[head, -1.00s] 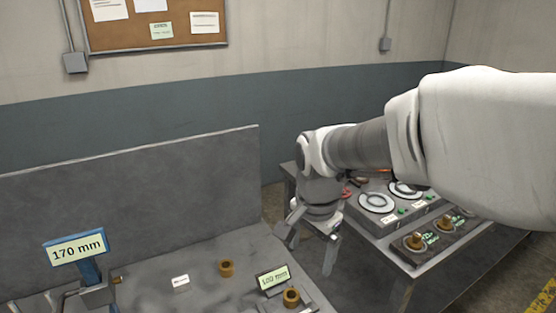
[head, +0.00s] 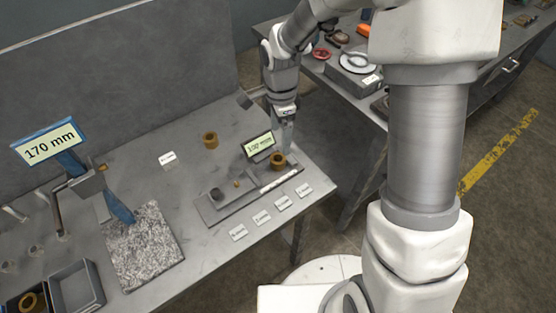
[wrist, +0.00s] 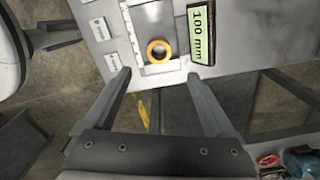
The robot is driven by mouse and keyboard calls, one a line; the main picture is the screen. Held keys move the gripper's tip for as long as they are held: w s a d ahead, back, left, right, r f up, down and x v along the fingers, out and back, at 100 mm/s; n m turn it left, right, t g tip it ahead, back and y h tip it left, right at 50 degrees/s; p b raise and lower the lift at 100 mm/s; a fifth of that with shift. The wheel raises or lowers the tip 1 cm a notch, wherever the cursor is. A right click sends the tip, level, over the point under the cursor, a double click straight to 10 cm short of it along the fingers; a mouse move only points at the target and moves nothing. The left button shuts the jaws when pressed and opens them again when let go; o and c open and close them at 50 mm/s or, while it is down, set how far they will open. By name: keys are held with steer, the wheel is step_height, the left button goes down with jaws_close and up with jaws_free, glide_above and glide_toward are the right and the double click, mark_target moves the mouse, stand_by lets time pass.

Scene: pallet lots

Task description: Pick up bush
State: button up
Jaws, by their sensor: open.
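A brass ring-shaped bush (head: 278,160) stands on the grey measuring fixture beside the 100 mm display, near the right end of the bench. In the wrist view the same bush (wrist: 159,51) lies ahead of the gap between my fingers, next to a white scale. A second bush (head: 210,140) stands alone on the bench top farther left. A third bush (head: 28,302) sits in a dark bin at the lower left. My gripper (head: 268,128) is open and empty, just above the bench's right end and close to the bush at the display; its fingers (wrist: 158,76) do not touch it.
The 100 mm display (wrist: 201,36) stands close beside the bush. A blue stand with a 170 mm display (head: 50,140) and a granite plate (head: 145,250) are to the left. Small labels (head: 262,217) line the front edge. Another table (head: 350,95) stands behind right.

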mark_target(278, 158)
step_height(278, 158, down, 3)
steer(key=shift+f, duration=0.15)
steer(key=shift+s+a+f, duration=0.15)
steer(key=shift+f, duration=1.2)
steer(key=shift+s+a+f, duration=0.1)
steer(key=shift+a+f, duration=0.05)
steer(key=shift+f, duration=1.15)
steer(key=shift+c, duration=0.3)
jaws_close()
